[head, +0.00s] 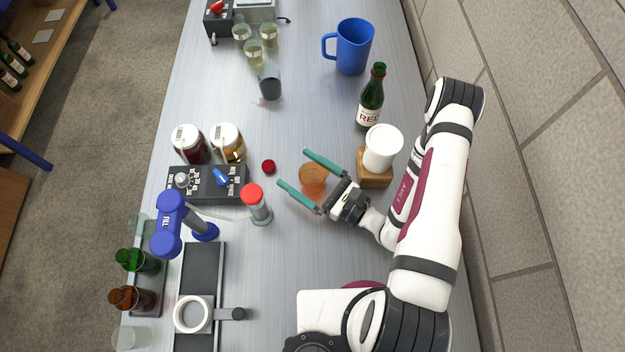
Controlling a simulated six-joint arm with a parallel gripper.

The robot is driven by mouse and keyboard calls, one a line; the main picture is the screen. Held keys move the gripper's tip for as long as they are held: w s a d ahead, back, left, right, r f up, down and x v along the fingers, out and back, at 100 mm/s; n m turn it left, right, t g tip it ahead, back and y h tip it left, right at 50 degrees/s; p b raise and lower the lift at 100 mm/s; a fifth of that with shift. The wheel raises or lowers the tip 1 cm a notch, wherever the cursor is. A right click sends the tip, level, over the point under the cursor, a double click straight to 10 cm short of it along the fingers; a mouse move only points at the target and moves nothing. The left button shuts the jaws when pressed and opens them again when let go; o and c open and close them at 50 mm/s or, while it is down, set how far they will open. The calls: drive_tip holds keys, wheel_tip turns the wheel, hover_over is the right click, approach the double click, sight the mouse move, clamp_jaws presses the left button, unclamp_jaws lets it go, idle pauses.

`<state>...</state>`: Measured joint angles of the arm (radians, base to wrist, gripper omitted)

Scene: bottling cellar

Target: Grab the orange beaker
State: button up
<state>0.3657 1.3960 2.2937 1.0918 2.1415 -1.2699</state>
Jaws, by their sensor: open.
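The orange beaker (313,181) stands on the grey bench near the middle of the head view. It looks translucent and upright. My gripper (302,171) is open, with its two green fingers spread on either side of the beaker, one toward the back and one toward the front left. The beaker lies between the fingers, close to the gripper's palm. I cannot tell whether either finger touches it, or how high the fingers are above the bench.
A small red cap (268,166) and a red-topped grey cylinder (257,204) are left of the gripper. A white cup (382,147) on a wooden block and a green bottle (370,98) stand right and behind. Two jars (190,146) stand left.

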drive_tip(key=shift+w+a, duration=0.2)
drive_tip(key=shift+a, duration=0.1)
drive_tip(key=c, duration=1.4)
